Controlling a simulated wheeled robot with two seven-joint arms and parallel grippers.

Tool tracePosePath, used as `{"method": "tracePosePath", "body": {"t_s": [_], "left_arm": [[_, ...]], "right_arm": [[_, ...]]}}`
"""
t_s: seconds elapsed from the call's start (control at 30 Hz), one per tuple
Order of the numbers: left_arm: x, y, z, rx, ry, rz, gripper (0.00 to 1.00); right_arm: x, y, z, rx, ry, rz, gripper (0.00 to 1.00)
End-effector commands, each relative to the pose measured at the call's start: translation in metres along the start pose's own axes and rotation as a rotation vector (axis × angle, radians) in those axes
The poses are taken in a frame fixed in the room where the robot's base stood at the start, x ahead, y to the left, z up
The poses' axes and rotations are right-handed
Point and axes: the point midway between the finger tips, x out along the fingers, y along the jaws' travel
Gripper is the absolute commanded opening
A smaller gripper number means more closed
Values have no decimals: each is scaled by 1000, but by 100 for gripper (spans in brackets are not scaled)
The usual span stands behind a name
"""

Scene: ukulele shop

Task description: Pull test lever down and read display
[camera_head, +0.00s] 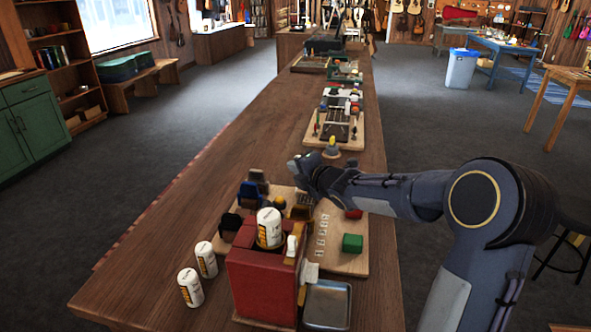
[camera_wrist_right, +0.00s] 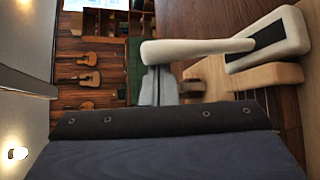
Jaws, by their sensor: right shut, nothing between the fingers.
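A red box-shaped device (camera_head: 262,285) stands near the front of the long bench, with a white labelled cylinder (camera_head: 269,228) upright in its top. A small white piece (camera_head: 291,246) shows at its right side; I cannot tell if it is the lever. I cannot make out a display reading. My right gripper (camera_head: 297,167) is shut and empty above the bench, beyond the red device. The right wrist view shows the grey fingers (camera_wrist_right: 158,88), with a cream arm (camera_wrist_right: 200,48) overlapping them; contact is unclear. This arm joins a cream base with a dark panel (camera_wrist_right: 268,37). My left gripper is out of view.
Two more white cylinders (camera_head: 205,260) stand left of the red device. A metal tray (camera_head: 327,306) lies at its right. A green block (camera_head: 352,243) rests on a wooden board (camera_head: 345,262). Dark items (camera_head: 250,195) stand left of my gripper. The bench's left side is clear.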

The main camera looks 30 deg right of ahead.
Motion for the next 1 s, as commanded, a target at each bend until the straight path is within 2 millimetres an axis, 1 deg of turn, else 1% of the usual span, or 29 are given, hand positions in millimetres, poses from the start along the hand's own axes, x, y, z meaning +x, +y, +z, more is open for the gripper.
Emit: {"method": "tracePosePath", "body": {"t_s": [0.03,0.47,0.67,0.87,1.0], "left_arm": [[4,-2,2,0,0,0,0],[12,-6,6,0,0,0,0],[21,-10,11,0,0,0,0],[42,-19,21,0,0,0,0],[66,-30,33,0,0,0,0]], "right_arm": [[0,-3,0,8,-1,8,0],[-3,-1,3,53,-1,57,0],[-6,-3,6,88,-2,94,0],[-11,-7,11,164,-4,174,0],[-17,-13,17,244,-4,258,0]]}}
